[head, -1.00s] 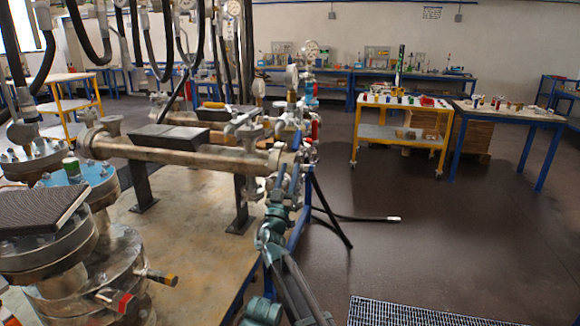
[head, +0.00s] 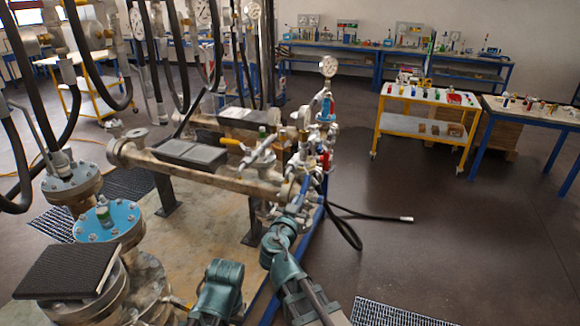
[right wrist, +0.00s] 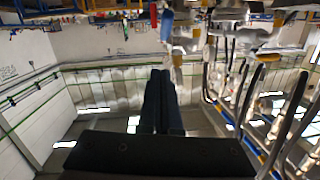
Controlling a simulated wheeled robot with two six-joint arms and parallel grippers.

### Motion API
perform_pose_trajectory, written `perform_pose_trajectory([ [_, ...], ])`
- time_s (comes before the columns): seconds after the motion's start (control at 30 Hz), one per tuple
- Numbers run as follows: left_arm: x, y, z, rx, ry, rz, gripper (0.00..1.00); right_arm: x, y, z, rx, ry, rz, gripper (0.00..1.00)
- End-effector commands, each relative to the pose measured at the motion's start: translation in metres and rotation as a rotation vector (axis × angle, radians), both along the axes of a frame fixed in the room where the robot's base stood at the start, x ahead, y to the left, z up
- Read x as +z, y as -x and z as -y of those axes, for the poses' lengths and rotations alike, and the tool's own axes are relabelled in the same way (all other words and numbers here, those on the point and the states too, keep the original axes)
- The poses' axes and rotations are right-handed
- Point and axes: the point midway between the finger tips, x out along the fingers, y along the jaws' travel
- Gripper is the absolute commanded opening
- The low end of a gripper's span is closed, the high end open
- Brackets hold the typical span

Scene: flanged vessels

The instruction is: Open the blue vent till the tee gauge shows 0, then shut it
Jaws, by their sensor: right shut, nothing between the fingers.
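The tee gauge (head: 328,66) is a round white dial on top of the pipework at the right end of the long pipe. Its needle is too small to read. The blue vent handle (head: 325,108) stands just below it, and a blue part that looks like it shows in the right wrist view (right wrist: 167,25). I cannot tell whether the vent is open. My right gripper (head: 302,188) is below the vent, among the fittings, and partly hard to make out. Its dark fingers (right wrist: 160,75) are together and empty, apart from the blue part. My left gripper is not seen.
A red handle (head: 326,158) sits below the blue one. A yellow-handled valve (head: 232,142) is to the left on the pipework. Black hoses (head: 155,60) hang at the left and back. A yellow trolley (head: 424,122) stands on the right; the floor before it is open.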

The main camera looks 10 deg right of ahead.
Motion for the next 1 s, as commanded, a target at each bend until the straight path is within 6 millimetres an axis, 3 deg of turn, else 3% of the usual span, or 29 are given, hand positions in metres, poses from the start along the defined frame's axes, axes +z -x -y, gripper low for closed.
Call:
perform_pose_trajectory([
  [0.03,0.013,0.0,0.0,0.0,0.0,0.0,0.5,0.01,0.007,0.002,0.002,-0.015,-0.01,0.0],
  [0.1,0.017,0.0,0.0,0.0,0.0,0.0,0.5,0.01,0.011,0.003,0.006,-0.03,-0.021,0.0],
  [0.43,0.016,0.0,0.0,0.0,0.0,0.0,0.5,0.006,0.006,0.006,0.007,-0.044,-0.028,0.0],
  [0.97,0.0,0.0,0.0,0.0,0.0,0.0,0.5,-0.009,-0.084,0.049,0.006,-0.043,-0.028,0.0],
  [1.0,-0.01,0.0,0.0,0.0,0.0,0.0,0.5,-0.02,-0.085,0.048,0.007,-0.042,-0.028,0.0],
])
